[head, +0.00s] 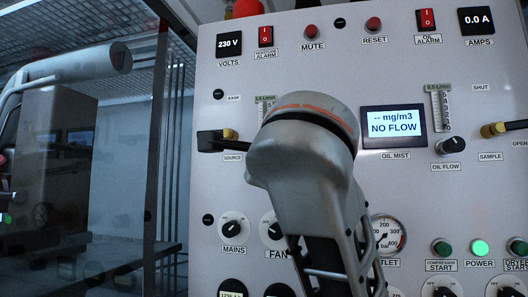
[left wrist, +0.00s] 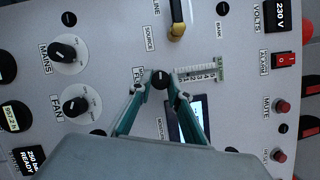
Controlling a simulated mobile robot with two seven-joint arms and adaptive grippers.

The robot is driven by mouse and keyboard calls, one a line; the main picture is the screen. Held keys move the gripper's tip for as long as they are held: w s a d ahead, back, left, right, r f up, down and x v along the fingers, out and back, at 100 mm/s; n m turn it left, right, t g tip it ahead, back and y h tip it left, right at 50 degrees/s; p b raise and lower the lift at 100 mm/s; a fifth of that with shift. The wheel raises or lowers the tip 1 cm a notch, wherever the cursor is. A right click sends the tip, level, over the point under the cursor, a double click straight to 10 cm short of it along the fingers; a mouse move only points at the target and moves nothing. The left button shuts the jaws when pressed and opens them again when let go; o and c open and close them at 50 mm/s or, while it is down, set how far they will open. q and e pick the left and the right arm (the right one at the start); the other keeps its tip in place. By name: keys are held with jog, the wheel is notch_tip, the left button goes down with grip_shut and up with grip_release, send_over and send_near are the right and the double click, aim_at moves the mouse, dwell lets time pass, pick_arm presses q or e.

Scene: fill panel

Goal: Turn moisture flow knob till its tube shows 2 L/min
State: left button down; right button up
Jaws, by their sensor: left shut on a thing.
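The moisture flow knob (left wrist: 160,80) is small and black, and in the left wrist view it sits between the fingertips of my left gripper (left wrist: 159,84). The fingers are shut on its sides. Its flow tube (left wrist: 200,71), a pale scale with numbers, stands just beside the knob; I cannot read a level in it. In the head view only the top of this tube (head: 264,104) shows, labelled in L/min. My left arm hides the knob and the gripper there. My right gripper is not in view.
The grey panel (head: 215,125) carries the oil flow knob (head: 450,145), its tube (head: 441,108), and a screen (head: 393,126) reading NO FLOW. The yellow-tipped source valve (left wrist: 177,30) juts out close to the gripper. The mains (head: 233,226) and fan knobs are lower left.

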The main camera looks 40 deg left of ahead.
pick_arm(q)
jog(key=shift+r, duration=0.1)
jog(key=c, duration=1.9)
grip_release()
